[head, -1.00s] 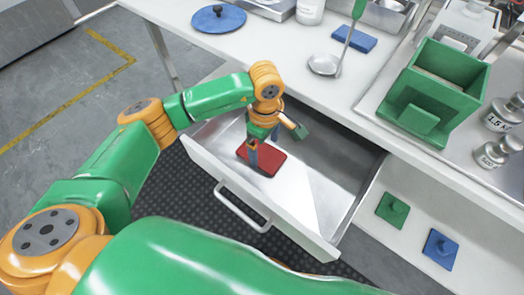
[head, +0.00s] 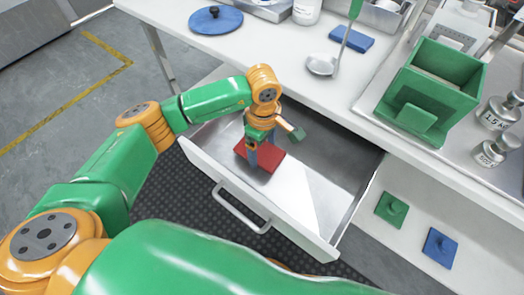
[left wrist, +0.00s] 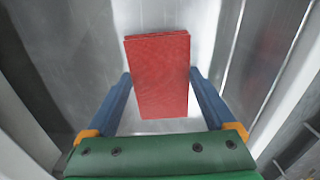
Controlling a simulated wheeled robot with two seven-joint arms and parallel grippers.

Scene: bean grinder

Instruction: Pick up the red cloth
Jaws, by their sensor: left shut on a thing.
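The red cloth (head: 268,164) is a flat, folded rectangle inside the open metal drawer (head: 311,206), toward its left end. My left gripper (head: 257,153) points down at it from above. In the left wrist view the red cloth (left wrist: 160,78) lies between the two blue fingers (left wrist: 160,97), one along each long side. The gripper is shut on the cloth, which looks still at the level of the drawer floor. My right gripper is not in view.
The drawer's walls and front handle (head: 240,207) surround the spot; its right part is empty. The counter above holds a ladle (head: 322,65), a blue cloth (head: 352,38), a green box (head: 435,86) and metal weights (head: 497,150).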

